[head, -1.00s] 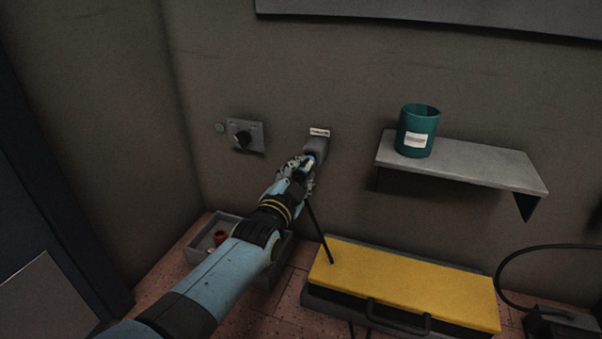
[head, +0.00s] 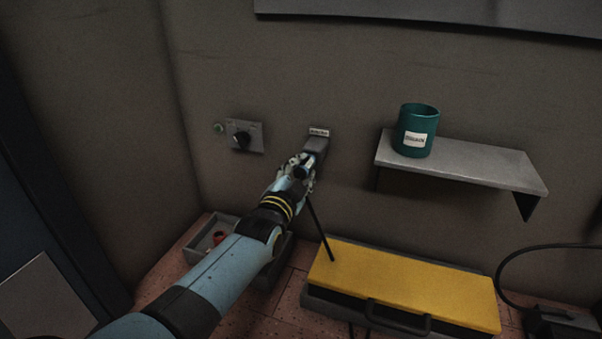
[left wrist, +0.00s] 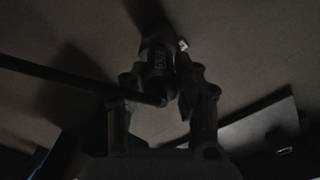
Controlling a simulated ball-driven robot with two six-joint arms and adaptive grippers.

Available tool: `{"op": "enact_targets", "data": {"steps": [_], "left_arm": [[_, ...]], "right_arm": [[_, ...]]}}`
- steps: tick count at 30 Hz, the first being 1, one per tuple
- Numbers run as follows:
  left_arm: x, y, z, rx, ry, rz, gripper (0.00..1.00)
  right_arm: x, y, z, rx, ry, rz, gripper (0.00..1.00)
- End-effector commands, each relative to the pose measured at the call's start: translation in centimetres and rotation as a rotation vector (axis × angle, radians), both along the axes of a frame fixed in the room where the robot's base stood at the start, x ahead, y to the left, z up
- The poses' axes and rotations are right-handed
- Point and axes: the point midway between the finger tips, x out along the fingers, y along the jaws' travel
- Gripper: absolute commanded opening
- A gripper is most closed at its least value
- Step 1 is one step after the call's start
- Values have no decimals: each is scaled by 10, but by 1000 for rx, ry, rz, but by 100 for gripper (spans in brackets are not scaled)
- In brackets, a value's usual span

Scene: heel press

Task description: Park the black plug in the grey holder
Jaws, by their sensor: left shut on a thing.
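My left gripper (head: 303,168) is shut on the black plug (head: 300,172), just below and in front of the grey holder (head: 318,144) on the wall. The holder has a small white label on top. In the left wrist view the dark plug (left wrist: 160,68) sits between the fingers of my left gripper (left wrist: 165,95), with its cable (left wrist: 70,78) running off to the left. The plug's far end is close to the holder; I cannot tell whether it is seated inside. My right gripper is not in view.
A wall dial (head: 242,138) is left of the holder. A shelf (head: 480,166) with a teal cup (head: 416,131) is to the right. Below are a yellow-topped press (head: 405,285) and a grey tray (head: 226,217) with a red item (head: 219,237). The plug's cable hangs toward the press.

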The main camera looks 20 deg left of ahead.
Motion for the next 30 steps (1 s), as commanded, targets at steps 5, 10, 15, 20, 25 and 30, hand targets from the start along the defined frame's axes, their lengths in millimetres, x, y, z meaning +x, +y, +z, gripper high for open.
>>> {"op": "enact_targets", "data": {"steps": [5, 10, 15, 20, 25, 30], "left_arm": [[4, 0, 0, 0, 0, 0, 0], [4, 0, 0, 0, -1, 1, 49], [3, 0, 0, 0, -1, 1, 56], [2, 0, 0, 0, 0, 0, 56], [-17, 0, -1, -1, 1, 0, 56], [-56, 2, -2, -1, 4, 1, 56]], "right_arm": [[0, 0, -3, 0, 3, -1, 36], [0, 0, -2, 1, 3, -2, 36], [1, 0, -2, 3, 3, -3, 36], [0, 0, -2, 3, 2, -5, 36], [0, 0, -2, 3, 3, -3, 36], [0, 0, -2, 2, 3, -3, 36]]}}
